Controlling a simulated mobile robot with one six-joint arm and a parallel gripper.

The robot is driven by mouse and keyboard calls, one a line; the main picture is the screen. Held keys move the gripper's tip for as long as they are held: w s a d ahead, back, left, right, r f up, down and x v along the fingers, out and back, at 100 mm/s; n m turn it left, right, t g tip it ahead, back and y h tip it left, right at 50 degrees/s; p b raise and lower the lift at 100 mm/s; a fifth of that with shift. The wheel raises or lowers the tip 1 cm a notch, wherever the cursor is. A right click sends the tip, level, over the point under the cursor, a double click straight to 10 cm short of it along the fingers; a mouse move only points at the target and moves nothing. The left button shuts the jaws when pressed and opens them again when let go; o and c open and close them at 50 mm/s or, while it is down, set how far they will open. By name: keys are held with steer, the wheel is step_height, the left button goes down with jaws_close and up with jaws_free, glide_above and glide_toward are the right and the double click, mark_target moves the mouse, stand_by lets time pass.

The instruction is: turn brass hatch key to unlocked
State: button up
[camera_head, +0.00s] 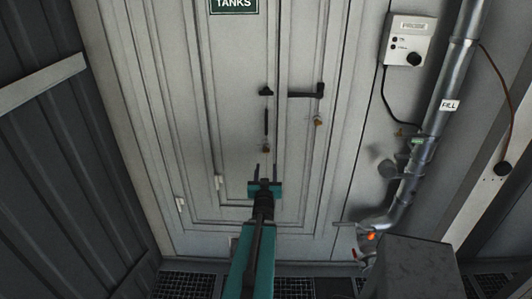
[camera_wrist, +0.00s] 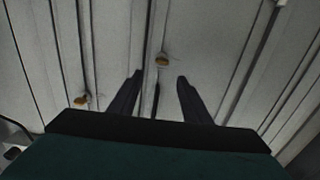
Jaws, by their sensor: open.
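A pale hatch door (camera_head: 235,100) fills the middle of the head view. One small brass piece (camera_head: 267,148) sits on it below a thin dark vertical bar, straight ahead of my gripper (camera_head: 265,172). A second brass piece (camera_head: 318,121) hangs to the right, below a black lever handle (camera_head: 305,93). Which one is the hatch key I cannot tell. In the wrist view one brass piece (camera_wrist: 162,60) shows between my open, empty fingers, apart from them, and another brass piece (camera_wrist: 80,100) lies to the left. Neither one's turn position is readable.
A green TANKS sign (camera_head: 234,5) is at the top. A grey control box (camera_head: 410,40) with a cable and a metal FILL pipe (camera_head: 440,110) stand at the right. A dark grey block (camera_head: 410,268) is at the lower right. Dark ribbed wall (camera_head: 60,150) bounds the left.

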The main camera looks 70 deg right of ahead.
steer(key=shift+w+d+f+b, duration=0.15)
steer(key=shift+b, duration=0.45)
